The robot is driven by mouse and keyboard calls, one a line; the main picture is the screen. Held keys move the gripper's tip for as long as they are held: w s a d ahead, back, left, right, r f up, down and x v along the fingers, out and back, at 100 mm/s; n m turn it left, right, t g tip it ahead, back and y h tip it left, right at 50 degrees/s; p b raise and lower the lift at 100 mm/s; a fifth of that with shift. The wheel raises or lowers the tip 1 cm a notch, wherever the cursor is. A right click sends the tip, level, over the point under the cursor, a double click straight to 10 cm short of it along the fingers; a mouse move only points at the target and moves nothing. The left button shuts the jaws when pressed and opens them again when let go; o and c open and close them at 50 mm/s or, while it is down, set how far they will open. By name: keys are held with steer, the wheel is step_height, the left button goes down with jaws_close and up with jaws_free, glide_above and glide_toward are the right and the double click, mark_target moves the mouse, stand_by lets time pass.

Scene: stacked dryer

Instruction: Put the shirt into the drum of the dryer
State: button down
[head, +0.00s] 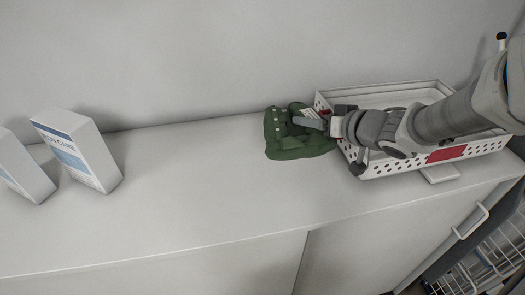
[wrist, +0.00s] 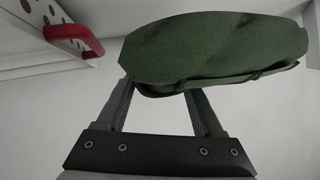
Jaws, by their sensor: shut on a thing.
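The shirt (head: 298,138) is a crumpled green cloth at the left end of a white basket, over the white counter. My gripper (head: 325,124) reaches in from the right, above the basket's left end, and is shut on the shirt. In the wrist view the green shirt (wrist: 215,48) spans the fingertips of my gripper (wrist: 165,90) and hides them. I cannot tell whether the shirt's lower edge touches the counter. The dryer's drum is not in view.
The white perforated basket (head: 375,168) with red handles stands under my arm; one red handle (wrist: 75,31) shows in the wrist view. White boxes (head: 80,150) stand at the left. The counter (head: 200,195) between is clear. A wire rack (head: 490,262) is at lower right.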

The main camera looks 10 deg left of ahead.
steer(key=a+f+b, duration=0.2)
steer(key=a, duration=0.2)
steer(key=a+f+b, duration=0.2)
steer(key=a, duration=0.2)
steer(key=a+f+b, duration=0.2)
steer(key=a+f, duration=0.1)
steer(key=shift+w+a+f, duration=0.1)
steer(key=shift+w+a, duration=0.05)
steer(key=shift+a, duration=0.25)
steer(key=shift+f+b, duration=0.6)
steer(key=shift+f, duration=1.25)
steer(key=shift+f, duration=0.2)
jaws_free()
